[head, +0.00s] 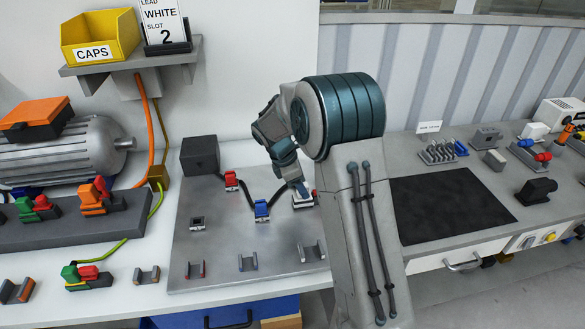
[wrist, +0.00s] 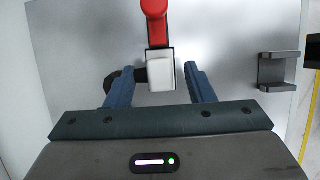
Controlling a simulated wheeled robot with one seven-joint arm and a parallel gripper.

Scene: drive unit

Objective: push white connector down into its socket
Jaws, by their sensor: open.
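The white connector (head: 303,204) is on the grey board, partly hidden by my gripper and arm in the head view. In the wrist view the white connector (wrist: 161,74) lies between my fingers, with a dark edge around it and a red piece (wrist: 155,22) adjoining its far end. My gripper (wrist: 157,82) is open, one blue finger on each side of the connector, with a visible gap at least on the right. In the head view my gripper (head: 302,190) is low, just over the connector. How deep the connector sits in its socket cannot be told.
A red connector (head: 231,181) and a blue connector (head: 262,210) stand on the board (head: 225,247) to the left, joined by black cable. An empty-looking socket (head: 197,223) and several cradles (head: 247,262) are nearer. A card (head: 162,22) reads "LEAD WHITE SLOT 2".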

